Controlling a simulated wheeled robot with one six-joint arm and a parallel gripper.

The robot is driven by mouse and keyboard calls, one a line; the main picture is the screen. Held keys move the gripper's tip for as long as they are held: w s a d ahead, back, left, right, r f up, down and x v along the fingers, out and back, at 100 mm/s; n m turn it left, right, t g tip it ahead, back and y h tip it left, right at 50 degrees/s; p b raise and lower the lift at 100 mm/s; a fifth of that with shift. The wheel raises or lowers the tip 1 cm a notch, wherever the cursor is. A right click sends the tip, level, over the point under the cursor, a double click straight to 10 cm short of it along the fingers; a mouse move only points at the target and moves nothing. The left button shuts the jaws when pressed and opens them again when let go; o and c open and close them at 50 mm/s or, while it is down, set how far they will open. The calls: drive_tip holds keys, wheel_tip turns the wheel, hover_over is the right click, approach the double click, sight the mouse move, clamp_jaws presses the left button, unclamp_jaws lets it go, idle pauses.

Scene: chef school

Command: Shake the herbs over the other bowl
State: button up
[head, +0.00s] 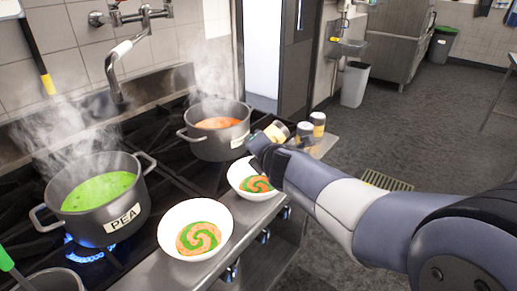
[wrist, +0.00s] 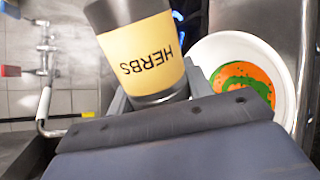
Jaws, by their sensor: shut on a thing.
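My gripper (head: 262,146) is shut on the herbs jar (head: 277,131), a dark jar with a yellow label. In the head view the jar is tilted, above and just behind the farther white bowl (head: 235,177). In the wrist view the jar (wrist: 137,50) shows its HERBS label upside down, with a bowl (wrist: 205,50) to its right. The nearer white bowl (head: 172,219) stands at the counter's front left. Both bowls hold a green and orange swirl of soup. My gripper hides part of the farther bowl. No falling herbs are visible.
A steaming pot labelled PEA (head: 122,215) with green soup stands at the left, over a blue flame. A steaming pot of orange soup (head: 215,148) stands behind the bowls. Two more jars stand right of my gripper, one nearer (head: 305,134) and one farther (head: 318,122).

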wheel_tip(320, 180, up, 2)
drive_tip(key=shift+r+p, duration=0.15)
drive_tip(key=shift+p, duration=0.5)
wheel_tip(320, 180, down, 4)
drive_tip(key=b, duration=0.3)
drive_tip(key=shift+r, duration=0.2)
wheel_tip(320, 180, up, 4)
drive_tip(key=p, duration=0.3)
drive_tip(key=shift+f, duration=0.35)
